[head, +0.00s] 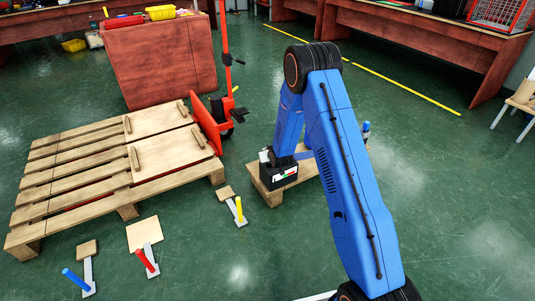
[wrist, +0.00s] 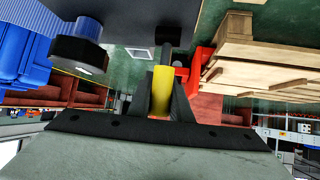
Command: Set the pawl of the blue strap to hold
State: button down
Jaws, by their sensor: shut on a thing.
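My gripper (wrist: 162,95) is shut on a yellow cylindrical handle (wrist: 162,88), seen between its dark fingers in the wrist view. A grey rod runs on beyond the handle. In the head view my blue arm reaches down by a small wooden platform (head: 272,197), and the fingertips are hidden. A lever with a blue handle (head: 75,279) stands on the floor at the lower left. A blue upright piece (head: 366,129) shows behind my arm. I cannot clearly make out a strap or its pawl.
A wooden pallet with boards (head: 100,175) lies at the left, beside a red hand truck (head: 226,75). Levers with red (head: 145,261) and yellow (head: 239,209) handles stand on the floor. A reddish cabinet (head: 160,62) is behind. Green floor is clear at the right.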

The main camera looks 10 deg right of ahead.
jog(key=shift+w+a+f+g+h, duration=0.1)
jog(key=shift+w+f+g+h, duration=0.15)
jog(key=shift+g, duration=0.45)
jog(key=shift+w+a+f+g+h, duration=0.15)
jog(key=shift+w+f+g, duration=0.2)
jog(key=shift+g, duration=0.35)
jog(key=c, duration=1.6)
grip_release()
jog(key=shift+f, duration=0.1)
jog(key=v, duration=1.7)
jog(key=shift+r, duration=0.25)
